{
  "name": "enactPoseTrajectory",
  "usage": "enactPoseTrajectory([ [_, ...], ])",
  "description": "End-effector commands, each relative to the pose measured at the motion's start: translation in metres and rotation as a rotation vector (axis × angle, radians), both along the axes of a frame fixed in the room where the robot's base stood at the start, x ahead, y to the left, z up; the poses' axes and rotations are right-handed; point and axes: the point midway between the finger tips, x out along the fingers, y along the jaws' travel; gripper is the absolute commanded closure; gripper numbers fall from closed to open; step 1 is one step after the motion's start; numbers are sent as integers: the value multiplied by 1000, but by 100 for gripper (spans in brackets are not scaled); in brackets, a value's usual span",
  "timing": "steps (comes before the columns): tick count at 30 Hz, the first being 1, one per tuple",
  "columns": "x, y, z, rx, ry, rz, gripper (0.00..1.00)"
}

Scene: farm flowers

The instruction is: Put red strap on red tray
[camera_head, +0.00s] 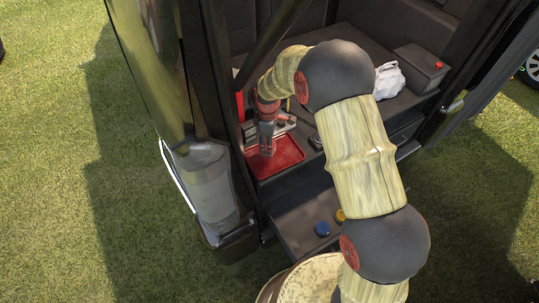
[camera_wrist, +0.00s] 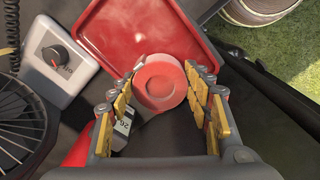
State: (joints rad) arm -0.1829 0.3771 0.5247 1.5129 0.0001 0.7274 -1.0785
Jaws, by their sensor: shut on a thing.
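The red strap (camera_wrist: 160,84), a round red roll, is between the fingertips of my gripper (camera_wrist: 162,88) in the wrist view. The yellow-padded fingers are shut on its two sides. The red tray (camera_wrist: 150,28), flat with a raised rim, lies beyond and below the strap; the strap overlaps its near part in the picture. I cannot tell whether the strap touches it. In the head view my gripper (camera_head: 266,142) reaches down over the red tray (camera_head: 284,158). The strap cannot be made out there.
A white box with a black dial (camera_wrist: 60,62) sits left of the tray, near a black round grille (camera_wrist: 20,122). A small device with a display (camera_wrist: 123,124) lies below my gripper. In the head view, a white bag (camera_head: 389,80) and a dark box (camera_head: 420,68) stand farther right.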

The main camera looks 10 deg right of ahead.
Motion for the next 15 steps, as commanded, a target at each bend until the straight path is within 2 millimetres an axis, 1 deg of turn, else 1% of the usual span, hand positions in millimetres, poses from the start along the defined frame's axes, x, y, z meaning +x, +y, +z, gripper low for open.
enactPoseTrajectory([
  [1,0,0,-9,0,0,-1,81],
  [6,1,0,-22,1,-1,-1,81],
  [8,0,0,-31,0,0,-2,81],
  [12,0,0,-54,0,0,-2,81],
  [15,1,0,-63,0,-2,-2,81],
])
